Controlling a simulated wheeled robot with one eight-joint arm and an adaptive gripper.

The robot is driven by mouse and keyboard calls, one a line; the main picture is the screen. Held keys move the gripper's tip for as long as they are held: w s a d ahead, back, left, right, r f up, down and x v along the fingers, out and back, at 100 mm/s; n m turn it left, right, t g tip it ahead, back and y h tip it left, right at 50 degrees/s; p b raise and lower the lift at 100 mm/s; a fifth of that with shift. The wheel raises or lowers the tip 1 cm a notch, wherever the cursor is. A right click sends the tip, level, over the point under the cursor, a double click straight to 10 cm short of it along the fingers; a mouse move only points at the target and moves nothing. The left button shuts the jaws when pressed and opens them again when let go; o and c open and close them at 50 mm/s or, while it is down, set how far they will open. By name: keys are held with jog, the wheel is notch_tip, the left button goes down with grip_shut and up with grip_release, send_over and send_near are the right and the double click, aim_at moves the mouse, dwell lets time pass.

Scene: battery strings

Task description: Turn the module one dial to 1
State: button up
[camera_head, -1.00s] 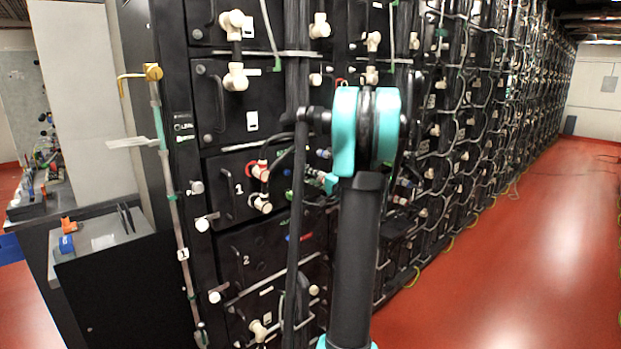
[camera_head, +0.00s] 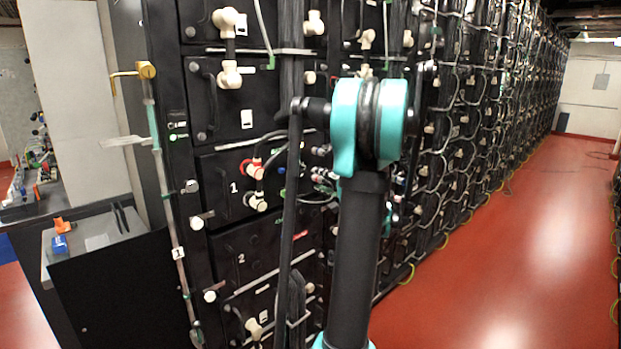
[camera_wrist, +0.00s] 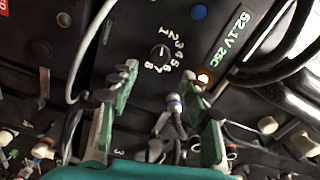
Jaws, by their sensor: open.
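Module one is the black panel marked 1 (camera_head: 233,187) in the head view, with red and white connectors on its front. In the wrist view a small round dial (camera_wrist: 160,51) sits on a black panel with printed numbers around it. Its exact setting is too small to read. My gripper (camera_wrist: 161,82) is open, with its green-and-black fingers either side of and below the dial in the picture, holding nothing. A metallic cable connector (camera_wrist: 174,103) shows between the fingers. In the head view my arm hides the gripper and dial.
Loose black cables (camera_wrist: 275,65) hang at the right. In the head view, red floor (camera_head: 540,240) is clear right of the rack.

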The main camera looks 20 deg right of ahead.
jog(key=shift+v, duration=2.15)
jog(key=s+a+f+n+g, duration=0.2)
jog(key=s+a+f+g, duration=0.15)
jog(key=a, duration=0.45)
jog(key=s+a+f+n+g, duration=0.2)
jog(key=a+f, duration=0.3)
jog(key=a, duration=0.2)
jog(key=s+a+f+n+g, duration=0.25)
jog(key=a+f, duration=0.25)
jog(key=a, duration=0.3)
jog(key=s+a+f+n+g+h, duration=0.1)
jog(key=s+f+n+g+h, duration=0.1)
jog(key=s+f, duration=0.3)
jog(key=s+a+f+n+g+h, duration=0.1)
jog(key=s+f+n+g+h, duration=0.1)
jog(key=s, duration=1.2)
notch_tip(320, 180, down, 4)
jog(key=shift+r+n+g+h, duration=0.1)
jog(key=shift+n+g+h, duration=0.4)
jog(key=shift+h, duration=0.6)
jog(key=shift+a, duration=0.15)
